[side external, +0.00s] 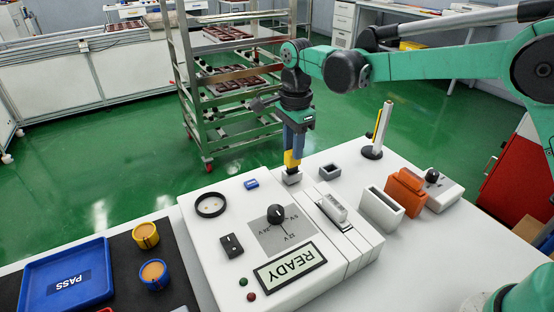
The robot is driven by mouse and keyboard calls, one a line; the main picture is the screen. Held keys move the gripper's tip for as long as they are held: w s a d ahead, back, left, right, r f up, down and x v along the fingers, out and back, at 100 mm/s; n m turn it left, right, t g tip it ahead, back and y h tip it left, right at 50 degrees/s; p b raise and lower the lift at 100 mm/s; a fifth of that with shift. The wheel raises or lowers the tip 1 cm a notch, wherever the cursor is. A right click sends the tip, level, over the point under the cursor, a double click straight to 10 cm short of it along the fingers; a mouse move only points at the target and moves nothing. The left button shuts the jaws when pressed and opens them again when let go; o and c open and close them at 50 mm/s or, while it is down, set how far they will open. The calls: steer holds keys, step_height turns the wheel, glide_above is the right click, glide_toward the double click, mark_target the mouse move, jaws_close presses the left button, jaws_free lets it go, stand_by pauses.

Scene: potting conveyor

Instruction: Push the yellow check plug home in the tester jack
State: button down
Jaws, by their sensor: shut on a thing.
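The yellow check plug (291,161) is held upright at the far edge of the white tester (213,267). My gripper (293,150) points straight down with its blue fingers shut on the plug's upper part. The tester jack (292,177) is a small grey block right below the plug. The plug's lower end meets the top of the jack in this view. I cannot tell how deep it sits, as its tip is hidden.
The tester carries a black dial (276,214), a READY display (290,267) and a black ring (210,205). A grey open box (381,210), an orange block (405,190) and a post on a round base (372,152) stand to the right. A blue PASS tray (40,290) lies left.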

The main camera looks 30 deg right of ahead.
steer(key=shift+f, duration=0.75)
steer(key=c, duration=0.5)
jaws_free()
steer(key=shift+c, duration=0.2)
steer(key=shift+r, duration=2.8)
